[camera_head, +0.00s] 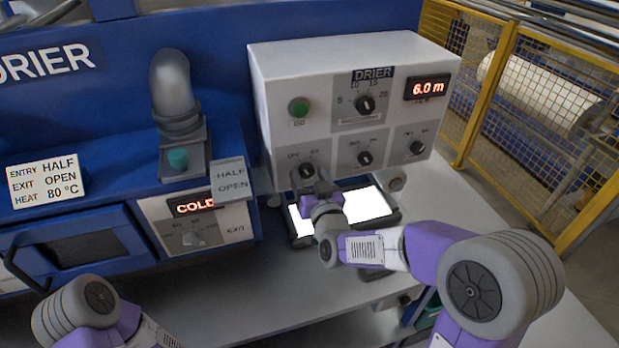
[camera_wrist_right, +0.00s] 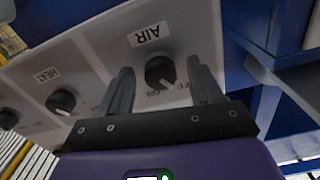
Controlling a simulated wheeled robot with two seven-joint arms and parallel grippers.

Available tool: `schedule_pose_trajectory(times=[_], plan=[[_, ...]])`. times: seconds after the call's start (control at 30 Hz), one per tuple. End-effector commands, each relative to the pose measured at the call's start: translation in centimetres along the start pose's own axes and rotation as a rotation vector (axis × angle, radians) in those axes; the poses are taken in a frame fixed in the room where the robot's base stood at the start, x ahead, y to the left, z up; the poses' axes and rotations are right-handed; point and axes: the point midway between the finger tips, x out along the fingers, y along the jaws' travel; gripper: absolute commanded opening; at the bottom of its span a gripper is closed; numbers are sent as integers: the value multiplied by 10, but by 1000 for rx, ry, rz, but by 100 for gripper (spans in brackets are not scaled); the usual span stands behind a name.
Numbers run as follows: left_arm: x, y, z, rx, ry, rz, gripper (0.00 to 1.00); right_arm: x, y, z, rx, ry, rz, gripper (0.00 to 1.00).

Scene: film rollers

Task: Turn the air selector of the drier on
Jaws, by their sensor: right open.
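The air selector is the black knob (camera_head: 307,170) at the lower left of the white drier panel (camera_head: 268,85), with small OFF and ON marks above it. In the right wrist view the knob (camera_wrist_right: 160,72) sits under an upside-down AIR label (camera_wrist_right: 150,35). My right gripper (camera_head: 318,187) is in front of this knob. In the wrist view its open fingers (camera_wrist_right: 160,66) stand on either side of the knob, with gaps showing. My left gripper is out of view; only part of my left arm shows at the lower left.
Other knobs sit close by, including the heat knob (camera_wrist_right: 62,101). A green button (camera_head: 299,107) and a 6.0 m display (camera_head: 426,88) are higher on the panel. A yellow fence (camera_head: 478,95) stands at the right.

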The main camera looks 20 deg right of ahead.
Motion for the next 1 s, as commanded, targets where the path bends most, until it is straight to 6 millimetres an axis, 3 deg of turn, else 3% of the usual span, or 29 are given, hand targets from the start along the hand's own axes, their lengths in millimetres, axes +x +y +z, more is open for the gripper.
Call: schedule_pose_trajectory(times=[0.07, 0.43, 0.73, 1.0], plan=[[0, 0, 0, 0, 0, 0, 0, 0, 0, 0, 0, 0, 0, 63], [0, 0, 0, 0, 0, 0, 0, 0, 0, 0, 0, 0, 0, 9], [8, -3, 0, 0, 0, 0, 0, 0, 0, 2, 43, 0, 1, 9], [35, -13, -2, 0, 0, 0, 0, 0, 0, 4, 210, 3, 0, 9]])
